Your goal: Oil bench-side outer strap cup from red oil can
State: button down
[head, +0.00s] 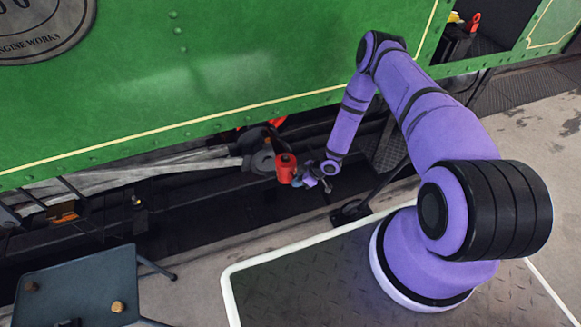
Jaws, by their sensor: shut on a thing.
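The red oil can (285,168) is held out over the dark pit beside the green engine. My gripper (304,177) is shut on the can from its right side. The can looks roughly upright, close in front of a grey round rod end (262,163) below the green side sheet. The outer strap cup cannot be made out; the can and the rod end's shadow hide that area. I cannot tell where the can's spout points or whether it touches anything.
The green side sheet (190,75) overhangs the rods. Pale rods (150,175) run left from the rod end. A dark bench (75,290) with small brass-coloured pieces stands at lower left. A narrow dark pit (190,225) lies between the engine and the paving.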

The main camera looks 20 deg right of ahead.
jog(key=shift+r, duration=0.15)
jog(key=shift+d+r+g, duration=0.1)
jog(key=shift+r+g, duration=0.3)
jog(key=shift+r, duration=0.45)
jog(key=shift+s, duration=0.1)
jog(key=shift+r, duration=0.1)
dwell(0.4)
jog(key=shift+r+m+g, duration=0.3)
jog(key=shift+r+g, duration=0.1)
jog(key=shift+r, duration=0.8)
jog(key=shift+f, duration=0.1)
jog(key=shift+f, duration=0.65)
jog(key=shift+r, duration=0.1)
dwell(1.4)
jog(key=shift+r+h, duration=0.3)
jog(key=shift+r, duration=0.95)
